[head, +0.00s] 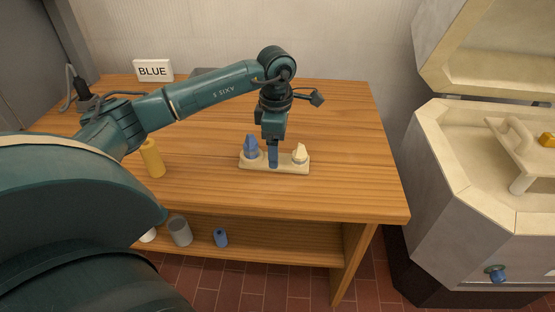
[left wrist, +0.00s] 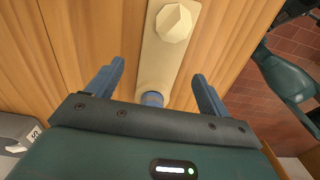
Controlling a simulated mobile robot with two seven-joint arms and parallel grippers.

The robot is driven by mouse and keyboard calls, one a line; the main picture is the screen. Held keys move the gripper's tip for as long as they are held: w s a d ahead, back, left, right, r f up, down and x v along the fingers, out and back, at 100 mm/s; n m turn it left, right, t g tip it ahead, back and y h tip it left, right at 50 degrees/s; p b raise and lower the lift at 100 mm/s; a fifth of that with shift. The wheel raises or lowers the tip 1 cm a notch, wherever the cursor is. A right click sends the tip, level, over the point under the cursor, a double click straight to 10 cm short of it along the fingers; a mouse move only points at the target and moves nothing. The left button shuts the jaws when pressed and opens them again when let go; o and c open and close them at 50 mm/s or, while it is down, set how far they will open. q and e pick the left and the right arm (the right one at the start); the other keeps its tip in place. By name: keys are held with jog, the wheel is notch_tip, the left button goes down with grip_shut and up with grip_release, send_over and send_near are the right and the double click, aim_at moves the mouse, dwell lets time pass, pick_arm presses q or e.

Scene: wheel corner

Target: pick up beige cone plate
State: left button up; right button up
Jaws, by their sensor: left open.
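The beige cone plate (head: 290,169) is a long, narrow beige board lying on the wooden table. It carries a blue faceted piece (head: 251,147) at its left end and a cream faceted cone (head: 300,153) at its right end. My left gripper (head: 272,158) points down over the middle of the plate. In the left wrist view the plate (left wrist: 165,62) runs between the open fingers of my left gripper (left wrist: 158,75), with a gap on each side. The cream cone (left wrist: 174,22) shows beyond the fingertips. The gripper body partly hides the blue piece (left wrist: 152,98). My right gripper is not in view.
A yellow cylinder (head: 153,158) stands left on the table (head: 340,120). A "BLUE" sign (head: 153,70) is at the back. Below, a shelf holds a grey cylinder (head: 180,231) and a blue one (head: 221,238). A pale open-lidded cabinet (head: 455,180) stands right. The table's right side is clear.

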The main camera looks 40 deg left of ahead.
pick_arm(q)
notch_tip(320, 180, down, 3)
jog(key=shift+a+f, duration=0.1)
jog(key=shift+f, duration=0.05)
jog(key=shift+s, duration=0.1)
jog(key=shift+c, duration=0.2)
jog(key=c, duration=1.1)
jog(key=shift+c, duration=0.2)
